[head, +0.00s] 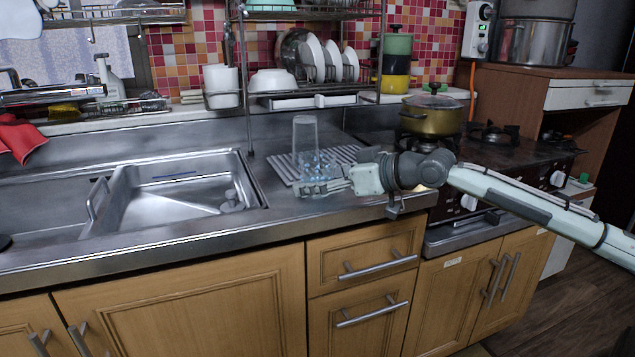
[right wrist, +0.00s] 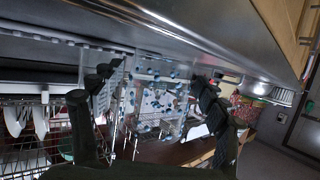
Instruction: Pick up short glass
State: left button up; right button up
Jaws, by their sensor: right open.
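The short glass (head: 316,161) is clear with blue dots and stands upright on a ribbed drying mat (head: 283,168) beside the sink. My right gripper (head: 312,187) is low over the counter at the near side of the glass and hides its lower part in the head view. In the right wrist view the dotted glass (right wrist: 155,98) shows between the two dark, spread fingers of my right gripper (right wrist: 158,94). The fingers are open, and I cannot tell whether either touches the glass. My left gripper is not in view.
A tall clear glass (head: 304,126) stands right behind the short one. The sink (head: 247,204) is to the left. A stove with a lidded pot (head: 431,116) is to the right. A dish rack (head: 312,91) hangs above the back of the counter.

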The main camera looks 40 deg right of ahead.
jog(key=shift+w+a, duration=0.1)
jog(key=shift+w, duration=0.05)
jog(key=shift+f, duration=0.1)
jog(key=c, duration=1.5)
jog(key=shift+o, duration=0.2)
